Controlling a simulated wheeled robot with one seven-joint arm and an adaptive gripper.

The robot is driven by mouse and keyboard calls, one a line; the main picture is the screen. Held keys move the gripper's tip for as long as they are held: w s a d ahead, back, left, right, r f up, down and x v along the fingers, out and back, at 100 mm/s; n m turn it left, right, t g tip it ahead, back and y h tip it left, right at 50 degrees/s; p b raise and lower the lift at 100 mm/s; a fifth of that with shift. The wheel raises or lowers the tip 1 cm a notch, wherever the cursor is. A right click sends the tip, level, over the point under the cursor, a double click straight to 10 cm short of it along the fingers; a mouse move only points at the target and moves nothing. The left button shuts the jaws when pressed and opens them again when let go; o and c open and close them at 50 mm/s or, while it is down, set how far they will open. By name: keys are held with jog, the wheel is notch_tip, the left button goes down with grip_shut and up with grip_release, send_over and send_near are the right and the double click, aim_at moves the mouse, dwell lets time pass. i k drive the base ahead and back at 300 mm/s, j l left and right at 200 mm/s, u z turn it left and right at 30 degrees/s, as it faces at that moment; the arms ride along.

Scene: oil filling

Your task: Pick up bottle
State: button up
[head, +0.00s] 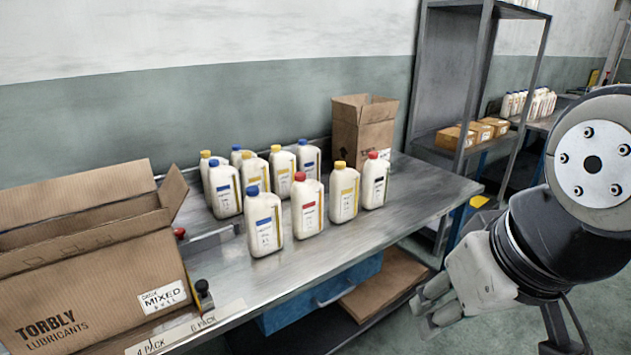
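Several white bottles with blue, red and yellow caps stand upright in a group on the metal table (400,225). In the front row are a blue-capped bottle (264,225), a red-capped bottle (307,208), a yellow-capped bottle (343,196) and another red-capped bottle (375,184). Behind them stand more, including a blue-capped bottle (224,192) and a yellow-capped bottle (282,172); some are partly hidden. My gripper (426,308) is at the lower right, off the table's front edge, apart from every bottle. Its fingers point left, and their opening is unclear.
A large open cardboard box (90,285) fills the table's left end. A smaller open box (362,130) stands behind the bottles. A dark stapler-like object (203,296) sits by the large box. A metal shelf (470,80) rises behind the table's right end. The table's right front is clear.

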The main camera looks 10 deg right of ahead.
aim_at(376, 171)
jog(key=i+l+u, duration=0.1)
jog(key=i+l, duration=0.15)
jog(key=i+l+u, duration=0.1)
jog(key=i+l, duration=0.15)
jog(key=i+l+u, duration=0.25)
jog(key=i+l, duration=0.2)
jog(key=l, duration=0.2)
jog(key=i+l+u, duration=0.1)
jog(key=l, duration=0.25)
jog(key=i+l+u, duration=0.1)
jog(key=i+l, duration=0.2)
jog(key=i+l+u, duration=0.15)
jog(key=l, duration=0.3)
jog(key=i+l+u, duration=0.1)
jog(key=l, duration=0.3)
jog(key=i, duration=0.05)
